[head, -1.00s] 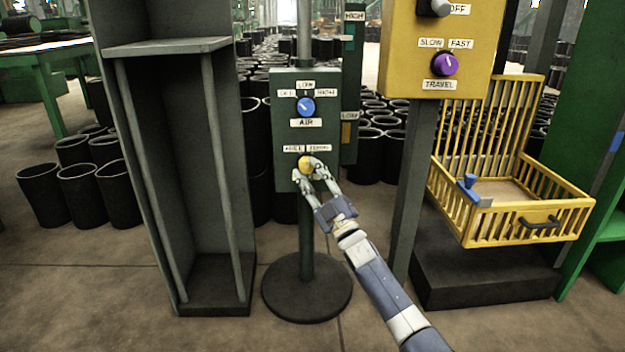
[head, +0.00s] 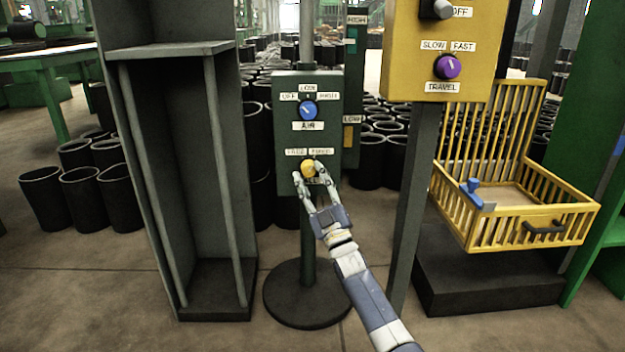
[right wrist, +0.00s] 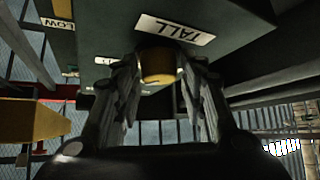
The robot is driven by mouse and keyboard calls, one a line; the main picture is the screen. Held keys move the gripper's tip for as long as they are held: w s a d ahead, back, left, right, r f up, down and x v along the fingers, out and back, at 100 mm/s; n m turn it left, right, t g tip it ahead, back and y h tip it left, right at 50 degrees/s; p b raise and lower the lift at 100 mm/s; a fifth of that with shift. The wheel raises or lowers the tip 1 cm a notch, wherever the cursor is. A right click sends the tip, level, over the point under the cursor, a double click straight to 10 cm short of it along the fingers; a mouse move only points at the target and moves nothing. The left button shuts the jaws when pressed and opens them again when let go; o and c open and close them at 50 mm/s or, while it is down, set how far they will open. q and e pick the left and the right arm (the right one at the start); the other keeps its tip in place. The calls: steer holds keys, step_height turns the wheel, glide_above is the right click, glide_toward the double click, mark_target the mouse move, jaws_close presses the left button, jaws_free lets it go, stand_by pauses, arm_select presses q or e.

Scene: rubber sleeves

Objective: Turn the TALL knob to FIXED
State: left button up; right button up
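The TALL knob is a small yellow knob (head: 308,168) low on the front of a dark green box (head: 288,130) on a post. Two small labels above it appear to read FREE and FIXED; its pointer direction is too small to tell. My right gripper (head: 312,178) is at the knob, its fingers spread to either side. In the right wrist view the knob (right wrist: 160,66) sits between the open fingertips (right wrist: 160,72), and the TALL label (right wrist: 175,29) shows upside down. I cannot tell whether a finger touches it. My left gripper is not in view.
A blue AIR knob (head: 308,110) is above on the same box. A yellow panel (head: 400,50) with a purple TRAVEL knob (head: 447,67) stands to the right, above a yellow crate (head: 530,225). A grey open cabinet (head: 130,100) stands at left.

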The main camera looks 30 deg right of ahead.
steer(key=shift+o, duration=0.2)
steer(key=shift+s+f, duration=0.1)
steer(key=shift+s, duration=0.05)
steer(key=v, duration=1.1)
steer(key=shift+s+f, duration=0.2)
steer(key=shift+s, duration=0.05)
steer(key=shift+a, duration=0.15)
